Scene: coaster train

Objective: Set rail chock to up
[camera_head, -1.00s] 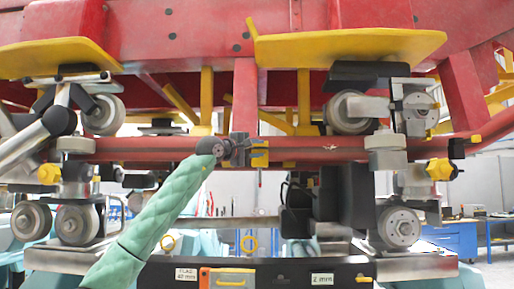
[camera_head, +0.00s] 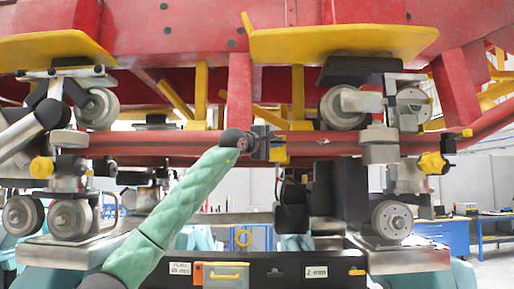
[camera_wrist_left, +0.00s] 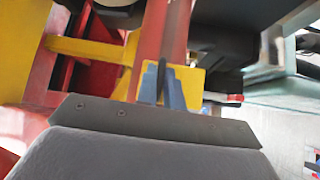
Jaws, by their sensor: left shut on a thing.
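My left gripper (camera_head: 268,144) is at the red rail under the coaster car, its green-sleeved arm reaching up from the lower left. A yellow block (camera_head: 280,154), which I take for the rail chock, sits against the rail at the fingertips. In the left wrist view, the blue-grey fingers (camera_wrist_left: 165,86) are closed around a thin black upright piece. The yellow plate of the chock (camera_wrist_left: 189,84) shows right behind them. The fingers and the gripper body hide much of the chock, and I cannot tell its exact position. My right gripper is out of view.
The red rail (camera_head: 345,144) runs across the view. Wheel assemblies stand at the left (camera_head: 66,218) and right (camera_head: 392,221). Yellow plates (camera_head: 345,42) hang above. Below is a black bench front (camera_head: 262,270) with labels and an orange box (camera_head: 222,275).

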